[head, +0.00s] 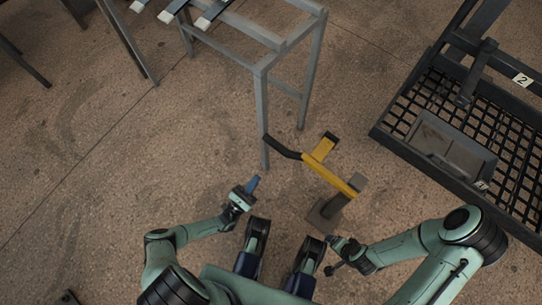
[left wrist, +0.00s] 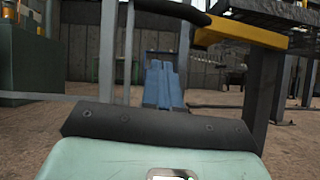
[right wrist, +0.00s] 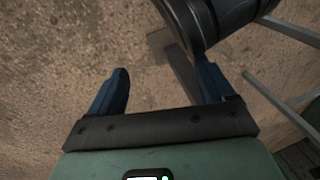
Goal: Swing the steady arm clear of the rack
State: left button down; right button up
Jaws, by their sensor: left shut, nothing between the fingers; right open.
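The steady arm (head: 325,172) is a yellow bar with a short yellow side piece and a black bent handle (head: 285,149). It sits on a grey post (head: 336,204) with a floor plate. The handle's end meets the front leg of the grey rack (head: 264,95) in the head view; I cannot tell if they touch. My left gripper (head: 255,183) is shut and empty, below the handle and apart from it. The left wrist view shows the yellow bar (left wrist: 240,35) above and right of the blue fingers (left wrist: 162,85). My right gripper (right wrist: 163,85) is open and empty, near the post's base.
Several dark bars with pale ends (head: 172,12) lie on the rack. A black mesh-floored frame (head: 395,137) with a "2" label stands at the right. Thin metal legs (head: 128,42) stand at the upper left.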

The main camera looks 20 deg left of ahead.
pick_arm(q)
jog(key=s+r+p+x, duration=0.1)
jog(key=r+x, duration=0.1)
jog(key=x, duration=1)
jog(key=shift+r, duration=0.4)
pick_arm(e)
jog(key=shift+w+a+r+t, duration=0.2)
jog(key=shift+w+r+t, duration=0.2)
jog(key=shift+w+r, duration=0.5)
pick_arm(q)
jog(key=shift+s, duration=0.1)
pick_arm(e)
jog(key=shift+r, duration=0.1)
